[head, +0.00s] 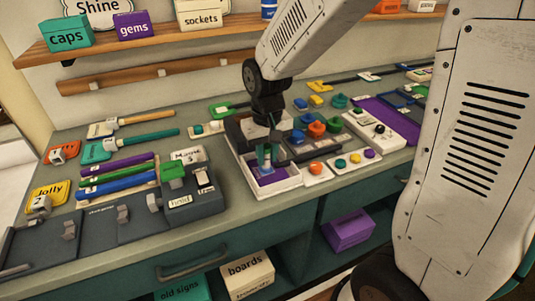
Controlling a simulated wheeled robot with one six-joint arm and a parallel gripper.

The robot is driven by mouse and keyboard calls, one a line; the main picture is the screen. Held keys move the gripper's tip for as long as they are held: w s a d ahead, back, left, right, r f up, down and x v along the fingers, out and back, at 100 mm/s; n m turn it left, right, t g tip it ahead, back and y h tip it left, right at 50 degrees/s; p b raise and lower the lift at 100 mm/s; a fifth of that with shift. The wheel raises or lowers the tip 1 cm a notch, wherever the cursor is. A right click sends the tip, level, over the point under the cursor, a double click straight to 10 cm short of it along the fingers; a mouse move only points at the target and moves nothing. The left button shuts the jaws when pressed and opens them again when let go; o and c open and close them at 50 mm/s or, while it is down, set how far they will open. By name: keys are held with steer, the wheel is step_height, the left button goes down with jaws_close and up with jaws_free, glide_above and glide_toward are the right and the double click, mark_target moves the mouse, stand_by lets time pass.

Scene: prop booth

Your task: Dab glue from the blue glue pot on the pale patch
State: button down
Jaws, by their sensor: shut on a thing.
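My gripper (267,163) points down over a white tray (281,187) near the middle of the bench. It is shut on a small greenish thing, mostly hidden between the fingers, so I cannot tell exactly what it is. A purple piece (270,175) lies in the tray just under the fingertips. A pale area seems to show beside it, but it is too small to be sure of. A small blue pot (298,137) stands right of my gripper, beside orange and green ones. I cannot tell whether the held thing touches the purple piece.
A rack of colored rolls (118,180) and a dark grey fixture (194,205) stand to the left. A shelf (150,36) runs along the wall behind.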

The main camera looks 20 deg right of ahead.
steer(key=shift+w, duration=0.3)
steer(key=shift+s, duration=0.2)
steer(key=shift+s, duration=0.35)
steer(key=shift+w, duration=0.1)
steer(key=shift+w, duration=0.45)
steer(key=shift+s, duration=0.3)
steer(key=shift+s, duration=0.25)
steer(key=shift+w, duration=0.3)
